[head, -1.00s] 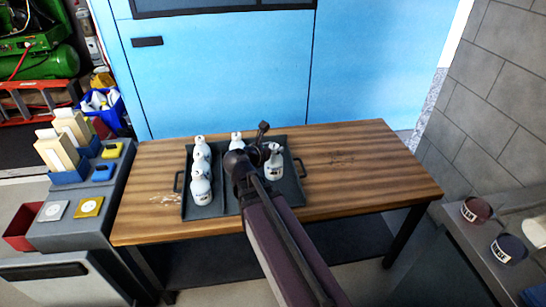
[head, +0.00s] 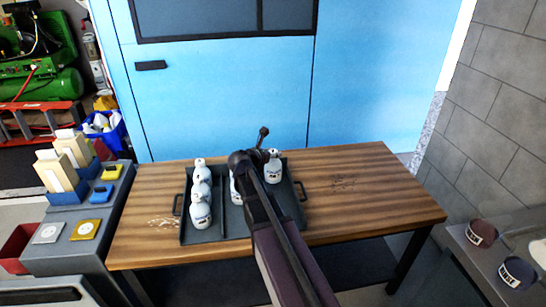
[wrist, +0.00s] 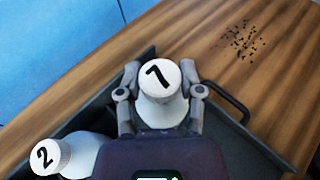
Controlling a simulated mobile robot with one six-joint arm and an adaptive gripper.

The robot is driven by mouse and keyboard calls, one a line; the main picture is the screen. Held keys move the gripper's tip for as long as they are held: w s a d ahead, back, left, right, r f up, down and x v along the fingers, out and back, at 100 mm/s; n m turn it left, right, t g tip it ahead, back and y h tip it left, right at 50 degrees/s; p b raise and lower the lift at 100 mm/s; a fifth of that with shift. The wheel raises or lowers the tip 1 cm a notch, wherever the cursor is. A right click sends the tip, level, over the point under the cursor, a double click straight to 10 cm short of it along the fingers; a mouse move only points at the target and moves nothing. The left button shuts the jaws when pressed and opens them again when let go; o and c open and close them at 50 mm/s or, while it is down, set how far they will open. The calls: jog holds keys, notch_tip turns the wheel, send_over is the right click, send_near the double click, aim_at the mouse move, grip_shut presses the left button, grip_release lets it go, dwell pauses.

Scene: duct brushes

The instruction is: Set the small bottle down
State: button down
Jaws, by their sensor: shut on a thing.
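My gripper (wrist: 160,95) is shut on a small white bottle (wrist: 160,108) whose round white cap bears a black mark like a 7. The bottle (head: 273,168) looks upright, at the back right of the dark tray (head: 221,222); I cannot tell whether its base touches the tray floor. Another white bottle with a cap marked 2 (wrist: 52,156) is to its left in the wrist view. In the head view my arm partly hides a white bottle (head: 235,187) in the middle of the tray.
Several white bottles (head: 200,210) stand in a row on the tray's left side. The tray's right handle (wrist: 232,103) is close to my gripper. The wooden table (head: 370,205) is bare to the right, apart from dark specks (wrist: 243,40). A blue door (head: 220,100) stands behind.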

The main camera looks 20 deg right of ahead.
jog(key=w, duration=0.1)
jog(key=w+d, duration=0.1)
jog(key=w, duration=0.2)
jog(key=shift+d+f, duration=0.2)
jog(key=shift+d, duration=0.15)
jog(key=shift+s+f, duration=0.1)
jog(key=shift+f+b, duration=1.7)
jog(key=shift+b, duration=0.2)
jog(key=shift+f, duration=0.15)
jog(key=shift+c, duration=1.2)
grip_release()
jog(key=shift+r, duration=0.2)
